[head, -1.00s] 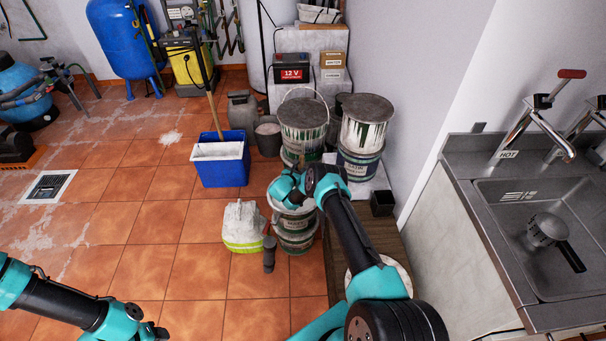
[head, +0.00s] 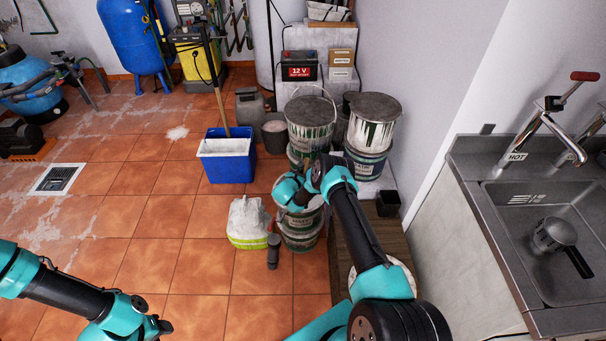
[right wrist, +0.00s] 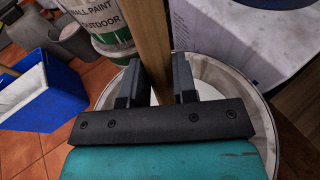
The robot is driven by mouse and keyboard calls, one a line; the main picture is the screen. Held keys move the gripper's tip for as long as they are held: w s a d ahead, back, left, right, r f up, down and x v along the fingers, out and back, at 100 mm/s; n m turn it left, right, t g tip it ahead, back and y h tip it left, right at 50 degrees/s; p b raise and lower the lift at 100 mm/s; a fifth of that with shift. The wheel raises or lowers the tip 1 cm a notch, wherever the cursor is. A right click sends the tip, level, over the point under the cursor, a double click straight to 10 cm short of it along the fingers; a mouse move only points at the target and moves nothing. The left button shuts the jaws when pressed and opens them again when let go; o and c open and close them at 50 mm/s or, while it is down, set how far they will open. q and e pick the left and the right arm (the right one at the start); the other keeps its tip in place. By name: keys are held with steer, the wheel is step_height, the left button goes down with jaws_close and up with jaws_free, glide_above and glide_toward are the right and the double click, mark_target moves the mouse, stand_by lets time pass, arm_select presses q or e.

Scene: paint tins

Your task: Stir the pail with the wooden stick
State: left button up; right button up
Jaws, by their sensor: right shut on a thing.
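My right gripper (right wrist: 155,82) is shut on the wooden stick (right wrist: 150,40), with one dark finger on each side of it. In the right wrist view the stick stands nearly upright over the open pail (right wrist: 266,118), whose pale rim curves around behind the gripper. The gripper hides the stick's lower end, so I cannot tell how deep it reaches. In the head view the pail (head: 313,217) sits atop another tin (head: 299,240), partly covered by my right wrist.
Lidded, paint-streaked tins (head: 310,112) stand behind the pail. A blue bucket (head: 230,168) and a white bag (head: 247,218) stand to its left. A small dark cylinder (head: 273,252) is close by. A sink (head: 500,235) is at right.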

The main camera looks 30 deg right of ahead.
step_height(320, 180, up, 24)
steer(key=w+d, duration=0.1)
steer(key=d, duration=0.1)
steer(key=shift+w+d, duration=0.2)
steer(key=shift+d, duration=0.05)
stand_by(2.5)
steer(key=shift+f, duration=0.1)
stand_by(0.5)
stand_by(0.4)
step_height(320, 180, up, 5)
steer(key=shift+r, duration=0.1)
stand_by(0.4)
steer(key=s+a+r+n+t+y, duration=0.2)
steer(key=s+a, duration=0.3)
steer(key=a, duration=0.5)
steer(key=s+a+r+n+t+y, duration=0.3)
steer(key=s+a+r+n+y, duration=0.1)
steer(key=a, duration=0.6)
steer(key=s+a+r+n+t+y, duration=0.2)
steer(key=s+a+r, duration=0.2)
steer(key=s+a, duration=0.3)
steer(key=a, duration=0.3)
steer(key=shift+s+r+n+y, duration=0.4)
